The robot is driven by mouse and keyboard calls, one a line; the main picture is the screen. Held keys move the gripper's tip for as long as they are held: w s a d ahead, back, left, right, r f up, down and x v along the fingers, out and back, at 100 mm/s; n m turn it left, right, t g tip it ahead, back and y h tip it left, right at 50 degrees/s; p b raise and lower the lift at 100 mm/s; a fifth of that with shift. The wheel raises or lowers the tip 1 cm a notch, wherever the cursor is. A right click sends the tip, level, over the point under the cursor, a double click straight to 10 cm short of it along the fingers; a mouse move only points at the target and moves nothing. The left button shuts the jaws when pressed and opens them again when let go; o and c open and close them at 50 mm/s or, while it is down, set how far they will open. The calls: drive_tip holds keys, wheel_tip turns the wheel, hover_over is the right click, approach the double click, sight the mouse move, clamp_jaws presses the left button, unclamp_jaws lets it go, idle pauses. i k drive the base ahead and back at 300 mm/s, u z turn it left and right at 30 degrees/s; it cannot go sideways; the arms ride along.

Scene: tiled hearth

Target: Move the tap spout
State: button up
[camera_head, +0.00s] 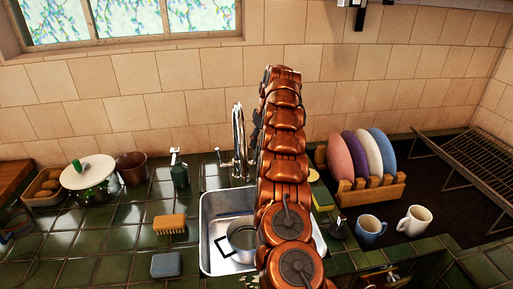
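The tap (239,140) is a tall chrome tap with a curved spout, standing at the back edge of the metal sink (212,222). My copper-coloured arm reaches up through the middle of the view, just to the right of the tap. A small dark part that looks like my gripper (257,121) shows at the arm's left edge, close to the right of the spout. Most of it is hidden behind the arm. I cannot tell whether it touches the spout or whether its fingers are open.
A pot (241,240) sits in the sink. A brush (170,224), a grey sponge (166,265) and a green bottle (179,171) stand to the left. A plate rack (368,191), a blue mug (369,231) and a white mug (414,221) are to the right.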

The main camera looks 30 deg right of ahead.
sight(239, 131)
drive_tip(key=k, duration=1)
